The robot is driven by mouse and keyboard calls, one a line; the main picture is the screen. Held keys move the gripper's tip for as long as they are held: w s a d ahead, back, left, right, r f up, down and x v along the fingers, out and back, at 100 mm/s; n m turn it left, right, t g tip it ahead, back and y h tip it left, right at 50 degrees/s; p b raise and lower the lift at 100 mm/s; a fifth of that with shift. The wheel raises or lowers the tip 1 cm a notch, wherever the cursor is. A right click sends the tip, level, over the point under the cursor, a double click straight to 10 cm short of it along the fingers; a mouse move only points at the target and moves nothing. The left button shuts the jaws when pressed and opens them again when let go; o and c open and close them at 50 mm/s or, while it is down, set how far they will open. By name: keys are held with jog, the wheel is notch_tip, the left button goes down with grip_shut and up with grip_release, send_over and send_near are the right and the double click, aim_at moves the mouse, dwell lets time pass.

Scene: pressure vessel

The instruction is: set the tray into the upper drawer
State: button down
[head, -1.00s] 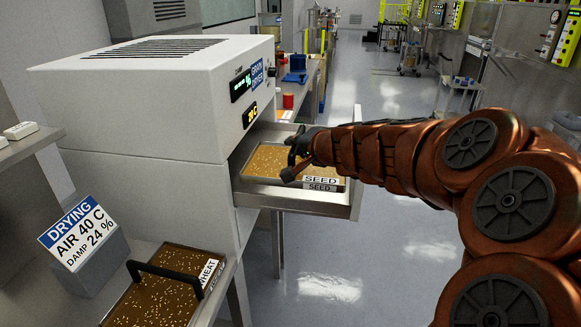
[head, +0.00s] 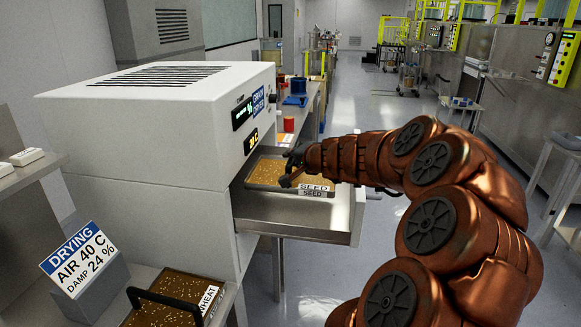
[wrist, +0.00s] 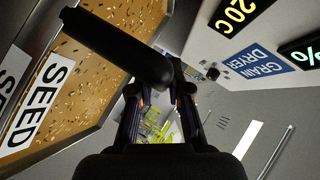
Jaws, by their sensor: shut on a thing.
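The SEED tray (head: 268,170) is shallow, holds grain and has a labelled front. My gripper (head: 291,172) is shut on its dark bar handle, which also crosses the wrist view (wrist: 115,50). In the head view the tray appears over the back part of the pulled-out drawer (head: 285,213) of the white grain dryer (head: 150,130). Bare metal drawer floor shows in front of the tray. I cannot tell whether the tray touches the drawer floor or hangs just above it. In the wrist view the SEED label (wrist: 40,103) is at left.
A WHEAT tray (head: 165,312) with a black handle lies on the shelf at lower left, beside a DRYING sign (head: 80,258). A bench with red and blue items (head: 294,100) stands behind the dryer. The floor right of the drawer is open.

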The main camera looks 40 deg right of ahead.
aim_at(310, 185)
jog(key=w+d, duration=0.2)
jog(key=w+d+p, duration=0.1)
jog(key=w+d, duration=0.1)
jog(key=shift+w+r+p, duration=0.1)
jog(key=shift+w+p, duration=0.2)
jog(key=shift+w+d, duration=0.25)
jog(key=shift+w, duration=0.2)
jog(key=shift+s+f+b, duration=0.1)
jog(key=shift+f+b, duration=0.5)
jog(key=shift+f, duration=2.95)
jog(key=shift+f, duration=0.15)
jog(key=c, duration=1.1)
grip_release()
jog(key=shift+r, duration=0.25)
jog(key=v, duration=1.2)
jog(key=shift+f+b, duration=0.15)
jog(key=shift+b, duration=0.2)
